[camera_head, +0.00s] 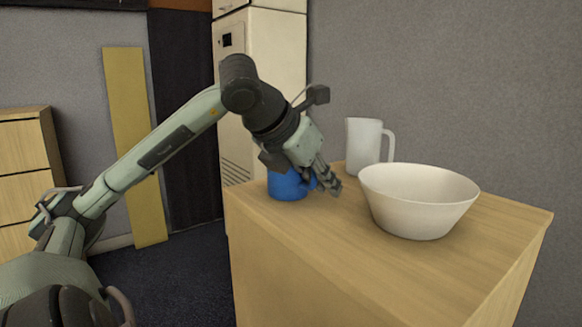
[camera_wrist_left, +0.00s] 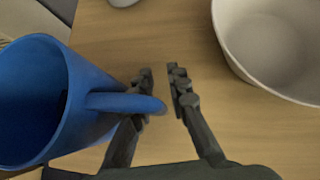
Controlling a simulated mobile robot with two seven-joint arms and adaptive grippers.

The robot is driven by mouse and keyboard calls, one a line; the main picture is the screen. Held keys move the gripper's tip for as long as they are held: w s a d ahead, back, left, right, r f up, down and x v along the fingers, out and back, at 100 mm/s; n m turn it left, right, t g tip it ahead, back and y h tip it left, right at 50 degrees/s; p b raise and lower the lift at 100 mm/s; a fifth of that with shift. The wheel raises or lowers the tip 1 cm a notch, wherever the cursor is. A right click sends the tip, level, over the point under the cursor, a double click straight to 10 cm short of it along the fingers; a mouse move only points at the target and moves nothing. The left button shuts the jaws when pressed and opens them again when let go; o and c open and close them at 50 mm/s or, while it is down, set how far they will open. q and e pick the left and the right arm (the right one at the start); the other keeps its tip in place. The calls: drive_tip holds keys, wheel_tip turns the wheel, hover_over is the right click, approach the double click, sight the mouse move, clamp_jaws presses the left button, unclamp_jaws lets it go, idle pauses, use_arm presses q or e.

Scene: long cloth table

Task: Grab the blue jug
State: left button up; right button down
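The blue jug (camera_head: 288,187) stands at the back left of the wooden surface, partly hidden behind my left gripper (camera_head: 334,188). In the left wrist view the jug (camera_wrist_left: 85,85) fills the left side, and its handle points right toward the gap between my fingers (camera_wrist_left: 163,84). The handle crosses in front of the left finger and hides part of it. The fingers are apart, with wood showing between their tips. I cannot tell whether a finger touches the handle. My right gripper is not in view.
A white bowl (camera_head: 418,200) stands close to the right of my left gripper, and its side shows in the left wrist view (camera_wrist_left: 232,50). A white jug (camera_head: 363,147) stands behind the bowl. The front of the wooden top (camera_head: 340,235) is clear.

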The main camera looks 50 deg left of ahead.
use_arm(q)
clamp_jaws()
drive_tip(key=shift+r, duration=0.15)
